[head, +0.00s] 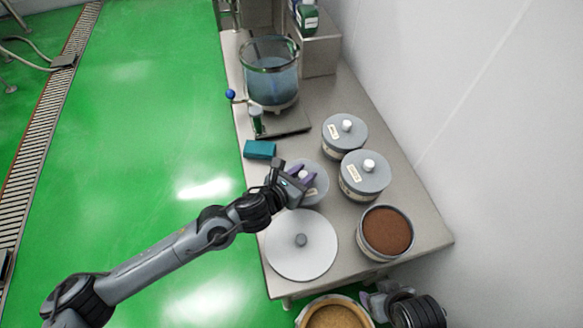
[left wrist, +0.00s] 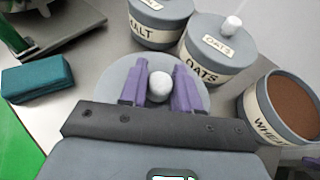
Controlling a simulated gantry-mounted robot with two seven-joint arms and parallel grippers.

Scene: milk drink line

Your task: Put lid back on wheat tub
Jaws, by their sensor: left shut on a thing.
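The wheat tub (head: 385,233) stands open near the table's front right corner, filled with brown grain. In the left wrist view its "WHEAT" label (left wrist: 268,130) shows at the right edge. A round grey lid (head: 317,190) with a white knob lies under my left gripper (head: 301,176), left of the tub. In the left wrist view the purple fingers (left wrist: 159,88) are shut on the knob of this lid (left wrist: 200,97). I cannot tell whether the lid touches the table. My right gripper (head: 372,301) is partly visible at the bottom, beyond the table edge; its jaw state is unclear.
Lidded tubs labelled malt (left wrist: 160,32) and oats (left wrist: 205,68) stand behind the wheat tub. A large pale lid (head: 290,262) lies at the table's front left. A teal block (head: 259,149), a glass vessel (head: 270,75) and a grain bin (head: 335,317) are nearby.

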